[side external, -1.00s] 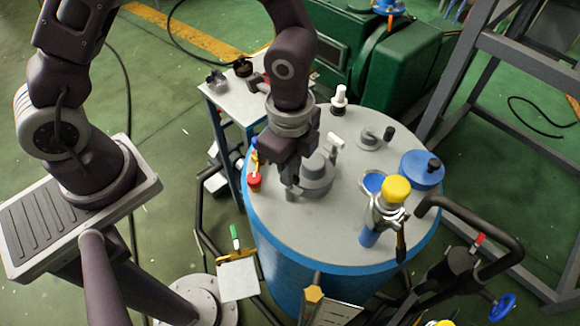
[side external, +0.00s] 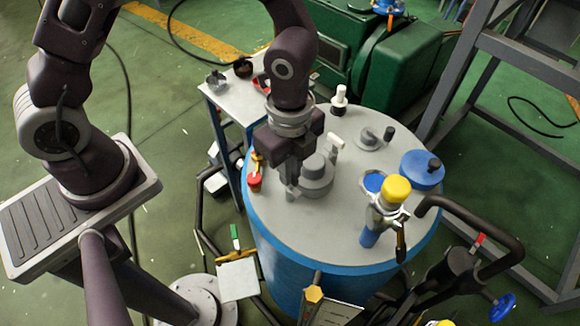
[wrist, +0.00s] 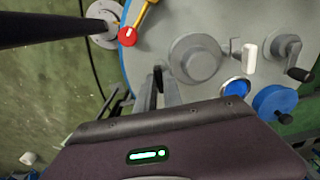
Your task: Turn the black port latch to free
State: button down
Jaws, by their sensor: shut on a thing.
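My gripper (side external: 291,188) points down over the grey lid of the blue vessel (side external: 270,225). It is just left of a round grey port (side external: 316,176). In the wrist view its fingers (wrist: 161,88) are close together beside that port (wrist: 195,57). A narrow dark piece (wrist: 158,77) shows between the fingertips and seems to be the black port latch, mostly hidden by them. Another port to the right has a black handle (side external: 388,133), apart from the gripper, and it also shows in the wrist view (wrist: 299,74).
A white handle (side external: 336,141) stands by the grey port. A red cap (side external: 255,182) is left of the gripper. A yellow-capped fitting (side external: 397,189) and a blue cap (side external: 422,168) stand on the right. A small side table (side external: 222,98) is behind. The lid's front is clear.

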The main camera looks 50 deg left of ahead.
jog(key=c, duration=1.5)
grip_release()
notch_tip(320, 180, up, 7)
jog(key=shift+r, duration=0.1)
jog(key=s+a+r+n+t, duration=0.2)
jog(key=s+a+r+n, duration=0.2)
jog(key=r+n, duration=0.1)
jog(key=s+a+r+n+t, duration=0.1)
jog(key=s+a+r+n, duration=0.3)
jog(key=n, duration=0.3)
jog(key=s+a+r+n+t, duration=0.2)
jog(key=s+a+r+n, duration=0.2)
jog(key=a+r+n, duration=0.1)
jog(key=shift+a+r+n+t, duration=0.15)
jog(key=shift+r+n+t, duration=0.15)
jog(key=shift+r+n, duration=0.45)
